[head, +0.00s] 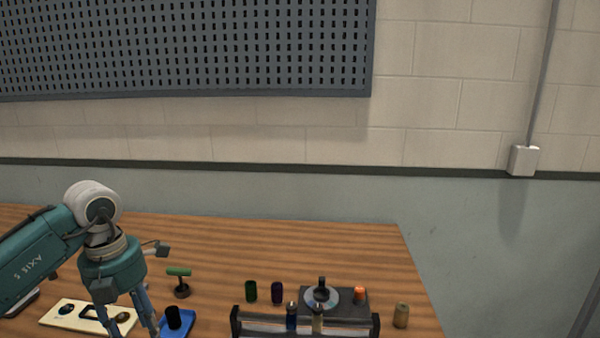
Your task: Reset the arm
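My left arm comes in from the left, over the wooden table (350,245). My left gripper (130,324) points down near the table's front left, with its two fingers spread apart and nothing seen between them. The ends of the fingers reach the bottom edge of the picture, so their contact with anything below cannot be told. My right arm and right gripper are not in view.
A cream board (62,316) and a blue tray (183,323) with a black cylinder (173,318) lie by the gripper. A green-topped roller (179,272) stands behind. A dark rack (345,326), several small rollers and a tan spool (401,315) are right. The table's back is clear.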

